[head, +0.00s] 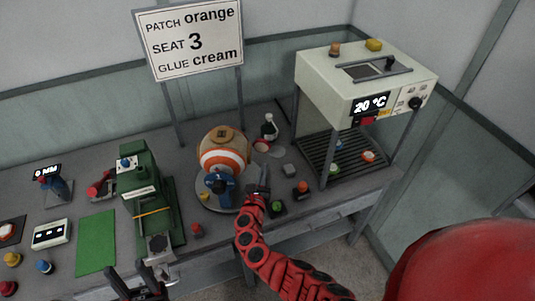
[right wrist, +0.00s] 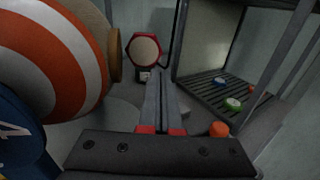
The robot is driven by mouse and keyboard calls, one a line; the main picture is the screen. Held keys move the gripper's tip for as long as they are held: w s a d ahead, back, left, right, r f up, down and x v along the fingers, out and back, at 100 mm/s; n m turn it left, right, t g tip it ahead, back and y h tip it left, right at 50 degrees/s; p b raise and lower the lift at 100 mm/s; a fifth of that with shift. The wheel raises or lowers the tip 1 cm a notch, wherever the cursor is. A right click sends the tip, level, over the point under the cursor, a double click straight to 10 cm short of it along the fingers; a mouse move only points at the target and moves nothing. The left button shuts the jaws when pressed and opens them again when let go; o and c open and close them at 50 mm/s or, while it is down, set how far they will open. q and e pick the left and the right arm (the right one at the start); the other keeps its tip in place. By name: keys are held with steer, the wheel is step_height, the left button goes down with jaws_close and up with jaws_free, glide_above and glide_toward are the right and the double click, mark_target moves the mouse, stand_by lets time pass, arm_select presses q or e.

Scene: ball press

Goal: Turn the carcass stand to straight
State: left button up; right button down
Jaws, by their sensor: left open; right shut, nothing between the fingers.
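The carcass, a ball with orange and white bands and a tan top (head: 224,152), sits on the round grey carcass stand (head: 208,202) in mid-table. It also shows large at the left of the right wrist view (right wrist: 55,55). A blue part (head: 220,184) is at the front of the carcass; its lettered edge shows in the right wrist view (right wrist: 15,125). My right gripper (head: 265,168) is shut and empty, just right of the carcass. I cannot tell whether it touches the stand. My left gripper (head: 140,278) is open at the front edge, far from the stand.
A sign (head: 192,40) reads patch orange, seat 3, glue cream. The white heater (head: 350,85) with a slatted rack stands right. A green press (head: 145,195) and green mat (head: 96,243) are left.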

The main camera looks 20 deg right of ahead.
mark_target(269, 149)
steer(key=shift+b+x, duration=0.8)
steer(key=shift+x, duration=2.6)
